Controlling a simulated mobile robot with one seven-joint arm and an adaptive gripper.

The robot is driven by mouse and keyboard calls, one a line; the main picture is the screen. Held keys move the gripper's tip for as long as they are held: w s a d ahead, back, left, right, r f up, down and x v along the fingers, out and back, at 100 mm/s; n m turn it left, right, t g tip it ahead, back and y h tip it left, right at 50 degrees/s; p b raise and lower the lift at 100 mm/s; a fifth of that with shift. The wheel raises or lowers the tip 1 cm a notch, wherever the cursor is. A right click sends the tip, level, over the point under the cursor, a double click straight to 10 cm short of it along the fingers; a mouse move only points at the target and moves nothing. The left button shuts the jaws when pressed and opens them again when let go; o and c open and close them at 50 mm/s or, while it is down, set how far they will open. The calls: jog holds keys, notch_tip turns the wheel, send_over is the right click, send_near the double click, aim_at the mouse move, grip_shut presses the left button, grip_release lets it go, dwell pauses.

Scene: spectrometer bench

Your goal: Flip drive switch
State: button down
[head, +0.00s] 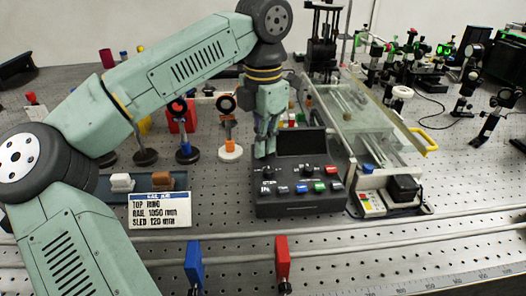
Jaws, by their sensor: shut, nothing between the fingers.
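A dark control box (300,205) with a black screen (301,143) stands on the perforated bench at the middle of the head view. Its sloped face carries knobs, small pale marks and several coloured buttons: blue, green and red. Small switches seem to sit at its left side, but they are too small to tell which is the drive switch. My gripper (265,154) points down over the upper left of the box's face, with its fingers shut and empty. Whether the fingertips touch the panel I cannot tell.
A glass-covered rail unit (360,120) with a yellow handle (425,140) stands right of the box. A white label card (160,210) and post-mounted optics (230,150) stand to the left. Blue (193,263) and red (282,258) posts stand in front. Many optics fill the back right.

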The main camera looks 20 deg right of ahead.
jog(key=shift+f, duration=0.35)
jog(key=shift+r, duration=0.1)
jog(key=shift+r+p, duration=2.7)
jog(key=shift+r, duration=0.8)
jog(key=shift+f, duration=0.1)
